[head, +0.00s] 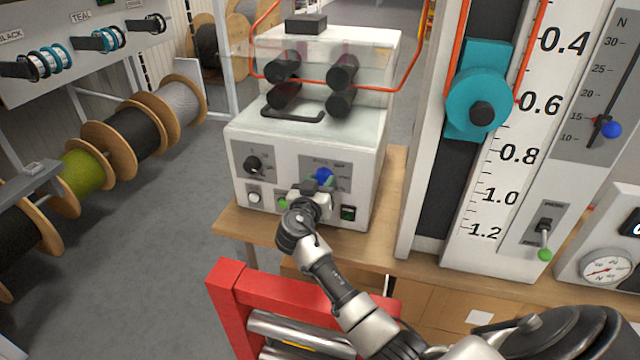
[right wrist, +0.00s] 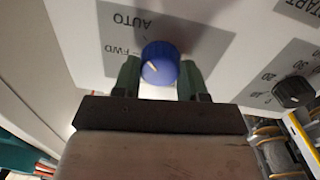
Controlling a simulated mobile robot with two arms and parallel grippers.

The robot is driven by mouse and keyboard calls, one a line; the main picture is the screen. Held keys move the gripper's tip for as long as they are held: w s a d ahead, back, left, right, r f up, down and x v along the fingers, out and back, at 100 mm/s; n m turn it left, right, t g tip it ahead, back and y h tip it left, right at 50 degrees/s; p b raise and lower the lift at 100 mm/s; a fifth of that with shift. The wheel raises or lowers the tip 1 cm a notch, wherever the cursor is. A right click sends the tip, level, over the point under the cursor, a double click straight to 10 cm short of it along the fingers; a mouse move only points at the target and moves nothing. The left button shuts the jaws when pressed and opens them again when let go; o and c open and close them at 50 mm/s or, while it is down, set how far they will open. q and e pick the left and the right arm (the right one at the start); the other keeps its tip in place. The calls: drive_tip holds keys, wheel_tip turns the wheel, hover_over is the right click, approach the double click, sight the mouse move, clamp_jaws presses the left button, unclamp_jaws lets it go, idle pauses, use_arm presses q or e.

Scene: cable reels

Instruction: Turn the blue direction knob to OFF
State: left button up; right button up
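The blue direction knob (head: 323,176) is on the front panel of a white machine (head: 300,140) in the head view. In the right wrist view the blue knob (right wrist: 160,64) sits between my two green fingers, which lie close against both its sides. A pale pointer mark shows on the knob's left part, on the side of the printed FWD and AUTO; the OFF label cannot be read. My right gripper (head: 312,192) reaches up to the panel from below and partly covers the knob's surroundings. My left gripper is not in view.
A black knob (head: 253,164), a white button (head: 254,198) and a green button (head: 283,203) are left of the blue knob; a dark switch (head: 348,213) is right. A red frame with rollers (head: 230,300) stands in front. A measuring column (head: 500,180) rises right.

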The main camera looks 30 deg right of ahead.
drive_tip(key=c, duration=0.4)
drive_tip(key=shift+f, duration=0.1)
drive_tip(key=n+b, duration=0.1)
drive_tip(key=n, duration=0.1)
drive_tip(key=shift+n+b, duration=0.3)
drive_tip(key=n, duration=0.2)
drive_tip(key=shift+n+b, duration=0.3)
drive_tip(key=shift+n, duration=0.1)
drive_tip(key=n, duration=0.2)
drive_tip(key=shift+n, duration=0.4)
drive_tip(key=n+p, duration=0.1)
drive_tip(key=n, duration=0.3)
drive_tip(key=shift+n+t, duration=0.3)
drive_tip(key=n+p, duration=0.2)
drive_tip(key=n, duration=0.3)
drive_tip(key=shift+n, duration=0.3)
